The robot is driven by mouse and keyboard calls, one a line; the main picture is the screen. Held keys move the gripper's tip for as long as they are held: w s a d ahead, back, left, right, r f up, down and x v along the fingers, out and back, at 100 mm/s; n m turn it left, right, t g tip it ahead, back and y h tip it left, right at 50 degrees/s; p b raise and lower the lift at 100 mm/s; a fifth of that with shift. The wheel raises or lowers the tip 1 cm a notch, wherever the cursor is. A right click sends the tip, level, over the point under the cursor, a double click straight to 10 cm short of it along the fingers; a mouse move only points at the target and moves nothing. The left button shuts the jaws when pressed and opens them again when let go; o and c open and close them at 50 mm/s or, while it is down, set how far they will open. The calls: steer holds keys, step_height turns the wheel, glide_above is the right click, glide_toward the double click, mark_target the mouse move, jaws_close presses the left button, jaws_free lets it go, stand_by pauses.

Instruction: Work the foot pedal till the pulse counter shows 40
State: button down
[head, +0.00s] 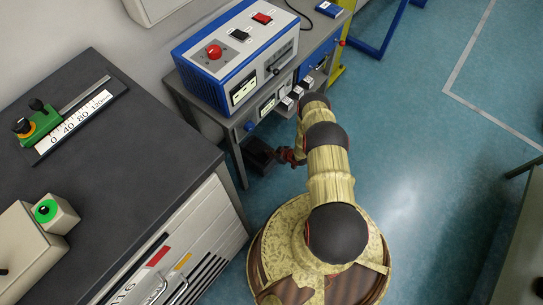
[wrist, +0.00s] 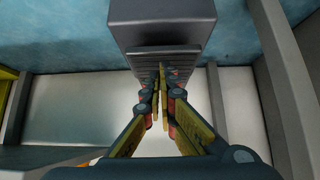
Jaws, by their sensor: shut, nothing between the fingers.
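The foot pedal (head: 259,152) is a dark block low on the floor beside the grey bench leg. In the wrist view the pedal (wrist: 163,24) shows a smooth grey top part and a ribbed tread. My gripper (wrist: 160,70) is shut and empty, with its fingertips over the ribbed tread; I cannot tell whether they touch it. In the head view my gripper (head: 287,156) is just right of the pedal. A lit display (head: 243,89) is on the blue and white console, and another display (head: 268,104) sits below. Their digits are too small to read.
The console (head: 222,62) has a red knob and switches and stands on a grey bench. A dark-topped cabinet (head: 120,150) with a scale stands at left. In the wrist view, grey bars (wrist: 272,75) flank the gripper. Open blue floor (head: 430,160) lies to the right.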

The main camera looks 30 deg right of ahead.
steer(key=s+f+p+v, duration=0.1)
steer(key=p+v, duration=0.3)
steer(key=v, duration=0.6)
steer(key=shift+s+d+r, duration=0.2)
steer(key=shift+r, duration=0.15)
